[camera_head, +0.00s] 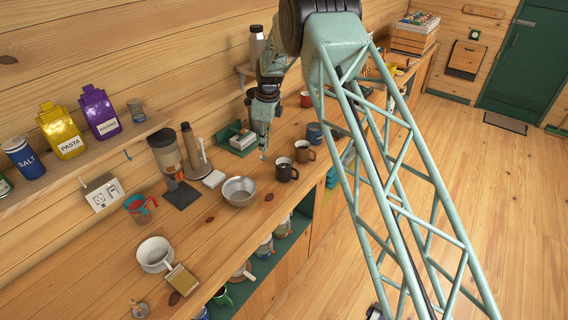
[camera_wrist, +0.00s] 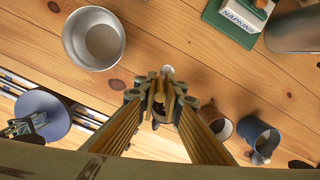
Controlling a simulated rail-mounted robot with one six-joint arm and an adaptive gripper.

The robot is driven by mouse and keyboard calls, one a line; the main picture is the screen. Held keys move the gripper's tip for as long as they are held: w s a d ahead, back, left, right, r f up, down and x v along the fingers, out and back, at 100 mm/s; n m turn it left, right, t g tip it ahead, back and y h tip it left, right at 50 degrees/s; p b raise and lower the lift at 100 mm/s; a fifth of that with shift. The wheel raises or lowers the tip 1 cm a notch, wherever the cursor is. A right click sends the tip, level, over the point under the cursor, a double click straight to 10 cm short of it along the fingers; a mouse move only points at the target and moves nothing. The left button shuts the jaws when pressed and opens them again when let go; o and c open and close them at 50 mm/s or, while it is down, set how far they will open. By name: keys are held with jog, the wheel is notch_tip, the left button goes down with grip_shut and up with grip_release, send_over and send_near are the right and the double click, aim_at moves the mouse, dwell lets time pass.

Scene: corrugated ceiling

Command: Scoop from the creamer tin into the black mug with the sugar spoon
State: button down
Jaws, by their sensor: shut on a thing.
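My gripper (camera_head: 263,132) points down over the counter, between the metal bowl and the napkin box. In the wrist view my gripper (camera_wrist: 160,103) is shut on a thin spoon (camera_wrist: 167,72), whose small pale end shows past the fingertips. The spoon (camera_head: 262,156) also shows as a small tip below the gripper in the head view. The black mug (camera_head: 286,172) stands upright just right of and nearer than the spoon tip; in the wrist view the jaws partly hide it. A blue container (camera_head: 314,133) stands farther back; I cannot tell whether it is the creamer tin.
A brown mug (camera_head: 304,153) stands between the black mug and the blue container. A metal bowl (camera_head: 239,191) is left of the black mug. A green napkin box (camera_head: 242,141) stands behind, near the wall. The counter's front edge is close to the mugs.

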jog(key=shift+a+h, duration=0.6)
jog(key=shift+a, duration=0.55)
jog(key=shift+w, duration=0.1)
